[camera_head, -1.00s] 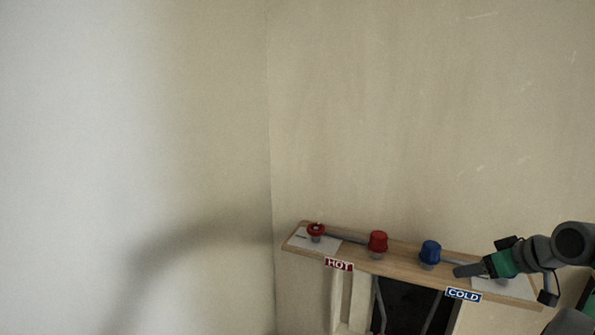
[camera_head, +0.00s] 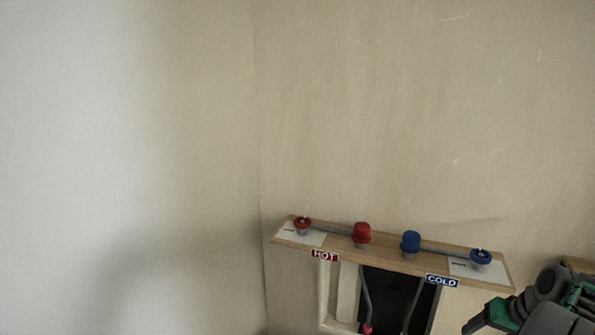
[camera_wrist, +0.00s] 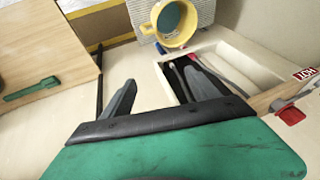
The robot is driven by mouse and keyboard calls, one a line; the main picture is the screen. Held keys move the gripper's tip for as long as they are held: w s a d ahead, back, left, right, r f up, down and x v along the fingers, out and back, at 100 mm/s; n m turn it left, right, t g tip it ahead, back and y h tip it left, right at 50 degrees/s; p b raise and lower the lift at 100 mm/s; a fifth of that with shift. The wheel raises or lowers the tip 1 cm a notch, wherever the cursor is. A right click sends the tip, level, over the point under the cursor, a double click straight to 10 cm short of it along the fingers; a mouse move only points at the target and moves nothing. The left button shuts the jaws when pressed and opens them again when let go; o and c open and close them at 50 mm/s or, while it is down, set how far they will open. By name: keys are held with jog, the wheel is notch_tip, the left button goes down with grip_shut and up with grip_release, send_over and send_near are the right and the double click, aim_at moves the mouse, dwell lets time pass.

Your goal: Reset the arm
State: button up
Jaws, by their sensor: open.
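My gripper (camera_head: 478,325) is at the lower right of the head view, below and to the right of the wooden shelf (camera_head: 385,262), apart from it. In the wrist view my gripper (camera_wrist: 155,95) shows two dark fingers spread well apart, with nothing between them. The shelf carries a small red knob (camera_head: 303,224), a red cap (camera_head: 362,233), a blue cap (camera_head: 411,242) and a small blue knob (camera_head: 480,257). A red HOT label (camera_head: 325,256) and a blue COLD label (camera_head: 442,281) are on its front edge.
A pale open box (camera_wrist: 240,65) is beside my right finger. A green handle (camera_wrist: 32,88) is on a wooden panel at left. Walls behind the shelf are bare.

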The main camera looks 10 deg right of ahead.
jog(key=s+a+f+m+g, duration=0.15)
jog(key=s+a, duration=0.25)
jog(key=a, duration=0.6)
jog(key=s+a+f+n+g, duration=0.1)
jog(key=s+a+f+g, duration=0.25)
jog(key=a, duration=0.55)
jog(key=w+a+r+n+t, duration=0.2)
jog(key=a+r+n, duration=0.1)
jog(key=a, duration=0.7)
jog(key=w+a+r+n+t, duration=0.1)
jog(key=w+a+r+n, duration=0.2)
jog(key=a, duration=0.7)
jog(key=shift+w+a+r+n+t, duration=0.2)
jog(key=shift+r+n+t, duration=0.2)
jog(key=shift+r+n, duration=0.3)
jog(key=shift+d, duration=0.1)
